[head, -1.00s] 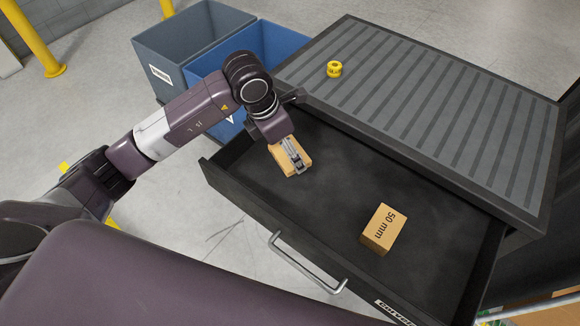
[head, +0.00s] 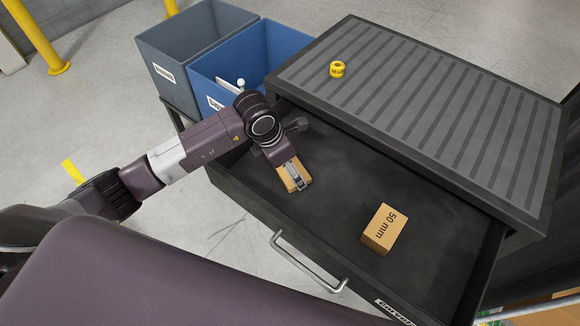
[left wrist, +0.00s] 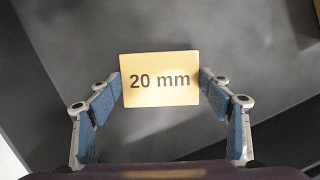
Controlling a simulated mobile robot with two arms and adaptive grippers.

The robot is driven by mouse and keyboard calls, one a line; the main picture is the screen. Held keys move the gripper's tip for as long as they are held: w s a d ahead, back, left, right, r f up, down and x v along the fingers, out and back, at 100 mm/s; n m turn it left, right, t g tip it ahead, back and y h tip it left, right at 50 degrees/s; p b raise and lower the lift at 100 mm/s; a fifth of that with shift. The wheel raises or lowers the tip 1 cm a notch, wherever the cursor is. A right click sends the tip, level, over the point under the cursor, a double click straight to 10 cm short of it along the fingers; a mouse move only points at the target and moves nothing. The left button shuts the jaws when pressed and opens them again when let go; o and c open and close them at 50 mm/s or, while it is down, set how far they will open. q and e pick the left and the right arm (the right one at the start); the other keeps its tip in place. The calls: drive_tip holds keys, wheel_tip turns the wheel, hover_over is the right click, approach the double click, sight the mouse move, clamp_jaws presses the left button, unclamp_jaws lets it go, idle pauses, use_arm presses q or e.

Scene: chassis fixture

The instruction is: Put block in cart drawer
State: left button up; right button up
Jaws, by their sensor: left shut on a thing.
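My left gripper (head: 297,178) is shut on a tan block (head: 291,176) inside the open drawer area of the cart. In the left wrist view the block (left wrist: 160,80) reads "20 mm" and sits between both blue-padded fingers (left wrist: 161,90). Whether the block touches the drawer floor I cannot tell. The cart drawer (head: 340,205) is pulled open, with a dark floor and a metal handle (head: 308,262) on its front. A second tan block (head: 383,229) marked "50 mm" lies on the drawer floor to the right. My right gripper is not in view.
A grey bin (head: 190,45) and a blue bin (head: 265,50) stand behind my left arm. The drawer floor between the blocks is clear.

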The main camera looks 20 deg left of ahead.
use_arm(q)
drive_tip(key=o, duration=1.2)
drive_tip(key=shift+c, duration=0.2)
drive_tip(key=v, duration=1.2)
drive_tip(key=shift+r+b, duration=0.15)
drive_tip(key=shift+b, duration=0.15)
